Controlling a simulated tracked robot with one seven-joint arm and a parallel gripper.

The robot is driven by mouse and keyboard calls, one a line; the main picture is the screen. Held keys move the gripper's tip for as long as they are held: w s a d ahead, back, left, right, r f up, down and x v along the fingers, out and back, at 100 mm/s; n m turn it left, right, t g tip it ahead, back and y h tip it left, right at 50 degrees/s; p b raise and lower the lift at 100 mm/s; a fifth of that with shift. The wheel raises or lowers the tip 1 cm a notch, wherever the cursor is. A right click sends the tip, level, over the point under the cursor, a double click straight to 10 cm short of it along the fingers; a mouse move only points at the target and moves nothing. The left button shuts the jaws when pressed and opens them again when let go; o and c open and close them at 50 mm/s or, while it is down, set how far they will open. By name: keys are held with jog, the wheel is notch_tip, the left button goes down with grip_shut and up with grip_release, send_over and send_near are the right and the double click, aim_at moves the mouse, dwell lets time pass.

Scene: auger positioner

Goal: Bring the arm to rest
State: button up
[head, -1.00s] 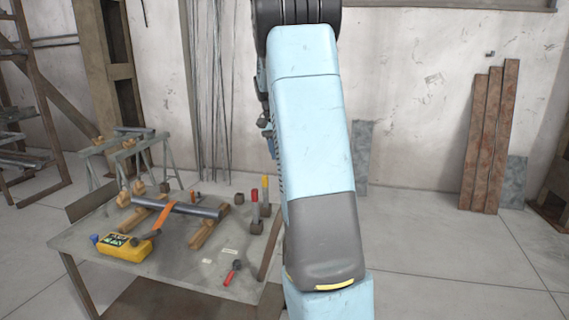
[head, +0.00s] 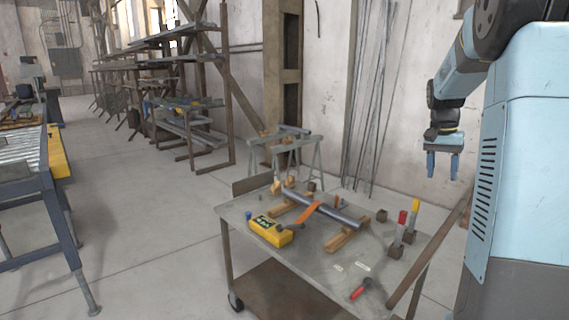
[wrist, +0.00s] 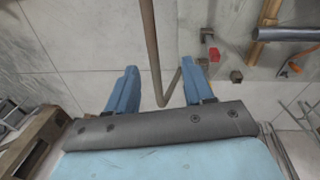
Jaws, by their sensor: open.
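My gripper (head: 443,166) hangs at the right of the head view, its blue fingers pointing down, above the far right side of the cart and apart from everything on it. In the wrist view the two blue fingers (wrist: 155,92) stand wide apart with nothing held between them. The cart's brown rail (wrist: 149,50) shows below and between them. My light blue arm fills the right edge of the head view, with its elbow raised and the forearm reaching down to the left.
A metal cart (head: 285,262) holds a grey pipe (head: 345,217) on wooden blocks, a yellow control box (head: 270,231), a red-handled tool (head: 360,289) and two upright tools, red-topped (head: 402,218) and yellow-topped (head: 415,207). A roller table (head: 20,183) stands left. Open floor lies between.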

jog(key=s+a+r+n+t, duration=0.2)
jog(key=s+a+r, duration=0.1)
jog(key=s+a, duration=0.35)
jog(key=s+a+r+n+t, duration=0.1)
jog(key=s+a+r+n, duration=0.15)
jog(key=s+a, duration=0.4)
jog(key=s+a+f+n+t, duration=0.1)
jog(key=s+a+n, duration=0.1)
jog(key=s+a, duration=0.3)
jog(key=s+a+f+n+t+y, duration=0.1)
jog(key=s+a, duration=0.3)
jog(key=s, duration=0.5)
jog(key=shift+a+f+n+t, duration=0.4)
jog(key=shift+f+n+t, duration=0.15)
jog(key=shift+t, duration=0.15)
jog(key=shift+c, duration=0.8)
